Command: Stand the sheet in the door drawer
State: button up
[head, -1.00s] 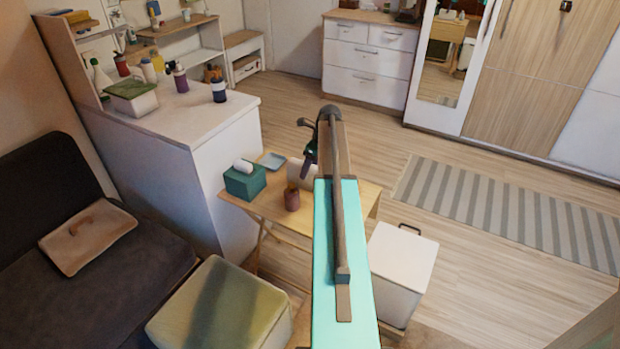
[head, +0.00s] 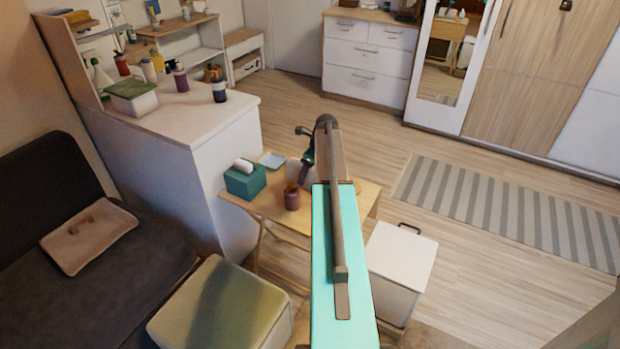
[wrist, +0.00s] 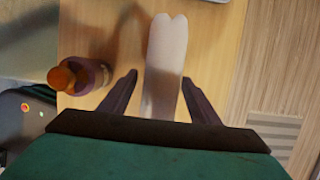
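A white upright piece with a two-lobed top, which looks like the folded sheet (wrist: 166,55), stands on the small wooden table (wrist: 213,75). In the head view the sheet (head: 294,171) is mostly hidden behind my arm. My gripper (wrist: 160,76) is open in the wrist view, with one dark finger on each side of the sheet and a gap on both sides. In the head view my gripper (head: 304,178) is low over the table. A white dresser (head: 365,82) with several shut drawers stands at the back; I cannot tell which is the door drawer.
A reddish jar (head: 292,197) stands close left of the sheet, with a teal tissue box (head: 245,182) and a pale blue tray (head: 272,160) nearby. A white bin (head: 399,262) stands right of the table. The floor around the striped rug (head: 510,210) is clear.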

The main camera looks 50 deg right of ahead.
grip_shut()
jog(key=shift+r, duration=0.15)
jog(key=shift+r+b, duration=0.55)
jog(key=shift+r, duration=4.35)
